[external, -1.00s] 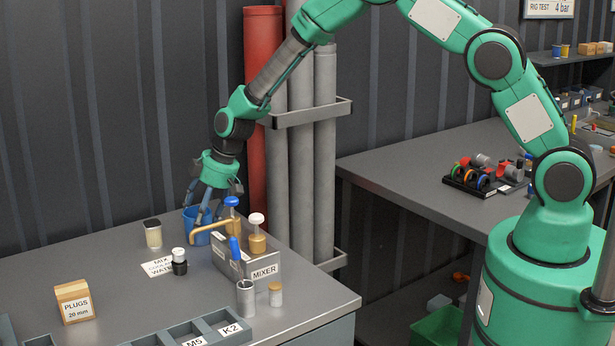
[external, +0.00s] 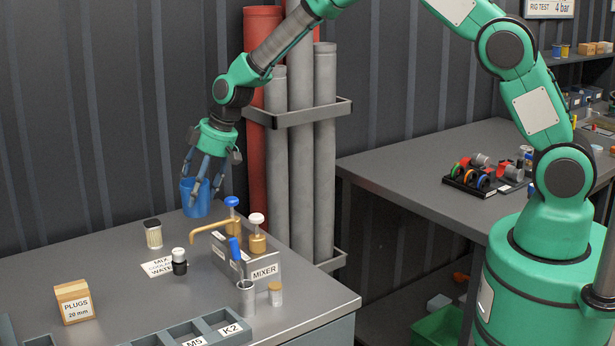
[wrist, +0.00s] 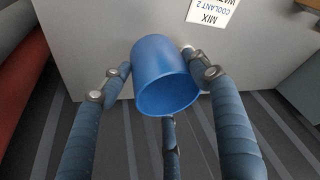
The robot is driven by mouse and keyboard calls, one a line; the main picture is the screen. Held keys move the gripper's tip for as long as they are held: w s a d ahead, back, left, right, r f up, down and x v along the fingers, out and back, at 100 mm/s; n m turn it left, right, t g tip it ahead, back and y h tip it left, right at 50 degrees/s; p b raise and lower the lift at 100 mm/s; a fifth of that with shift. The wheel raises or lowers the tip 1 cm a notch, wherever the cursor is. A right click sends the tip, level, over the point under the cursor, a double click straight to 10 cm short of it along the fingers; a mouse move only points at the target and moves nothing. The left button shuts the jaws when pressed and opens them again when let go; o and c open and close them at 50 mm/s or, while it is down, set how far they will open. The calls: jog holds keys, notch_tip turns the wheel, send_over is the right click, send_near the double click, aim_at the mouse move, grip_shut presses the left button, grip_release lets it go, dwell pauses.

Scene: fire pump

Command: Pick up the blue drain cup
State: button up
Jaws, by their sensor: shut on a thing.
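The blue drain cup (external: 195,198) is held upright in the external view, above the back edge of the grey bench. My gripper (external: 203,186) is shut on it, with its fingers around the cup's sides. In the wrist view the blue drain cup (wrist: 166,76) sits between the fingers of my gripper (wrist: 160,78), its open mouth toward the camera. A third finger shows below the cup in that view. The inside of the cup looks empty where it shows.
The mixer block (external: 245,255) with its brass spout (external: 205,229) and knobs stands right of and below the cup. A lidded jar (external: 153,234), a small black-and-white bottle (external: 179,262) and a plugs box (external: 74,302) stand on the bench. Grey and red pipes (external: 301,150) rise behind.

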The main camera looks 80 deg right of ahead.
jog(key=shift+r, duration=0.85)
